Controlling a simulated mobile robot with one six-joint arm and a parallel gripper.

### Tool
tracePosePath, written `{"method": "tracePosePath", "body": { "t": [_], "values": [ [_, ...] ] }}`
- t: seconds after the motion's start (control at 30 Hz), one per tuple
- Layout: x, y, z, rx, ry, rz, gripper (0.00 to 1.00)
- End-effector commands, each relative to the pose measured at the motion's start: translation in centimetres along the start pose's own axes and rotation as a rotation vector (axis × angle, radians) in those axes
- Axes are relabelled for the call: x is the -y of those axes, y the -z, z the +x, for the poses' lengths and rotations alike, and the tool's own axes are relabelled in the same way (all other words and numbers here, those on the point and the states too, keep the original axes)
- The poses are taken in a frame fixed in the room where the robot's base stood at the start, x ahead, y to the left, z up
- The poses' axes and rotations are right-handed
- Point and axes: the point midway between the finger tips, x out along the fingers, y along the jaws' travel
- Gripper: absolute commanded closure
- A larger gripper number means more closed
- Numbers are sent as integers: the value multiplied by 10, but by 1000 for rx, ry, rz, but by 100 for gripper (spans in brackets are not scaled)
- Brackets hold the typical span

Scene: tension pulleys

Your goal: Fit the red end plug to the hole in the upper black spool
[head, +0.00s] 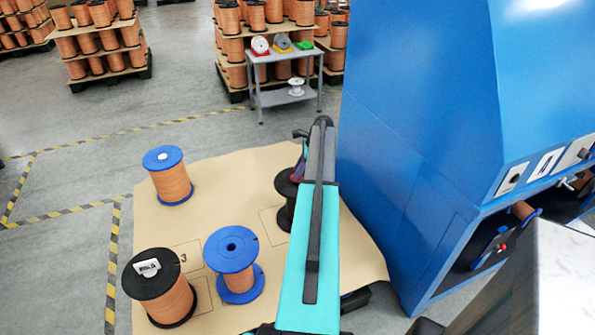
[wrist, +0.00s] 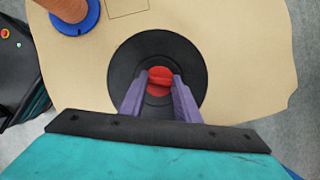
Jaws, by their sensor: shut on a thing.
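The upper black spool (head: 285,186) stands on the brown sheet, partly hidden behind my arm in the head view. In the wrist view its round black flange (wrist: 125,75) lies directly below my gripper. My gripper (wrist: 159,80) has two purple fingers, shut on the red end plug (wrist: 159,74). The plug shows over the middle of the flange and covers the hole. I cannot tell whether it is above the hole or in it. In the head view the fingers are just over the spool's top, and the plug is mostly hidden.
On the brown sheet (head: 225,180) stand two blue-flanged copper spools (head: 171,178) (head: 233,276) and a black-flanged one (head: 162,290) with a white label on top. A large blue machine (head: 420,130) rises close on the right. A grey table (head: 285,55) stands at the back.

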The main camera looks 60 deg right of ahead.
Motion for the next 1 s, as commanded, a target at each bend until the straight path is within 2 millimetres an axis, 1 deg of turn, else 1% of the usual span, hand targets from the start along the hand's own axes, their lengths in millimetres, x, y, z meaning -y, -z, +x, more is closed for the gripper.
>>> {"method": "tracePosePath", "body": {
  "t": [0.8, 1.0],
  "values": [
    [0, 7, 18, 0, 0, 0, 91],
    [0, 8, 19, 0, -1, 0, 91]
  ]
}}
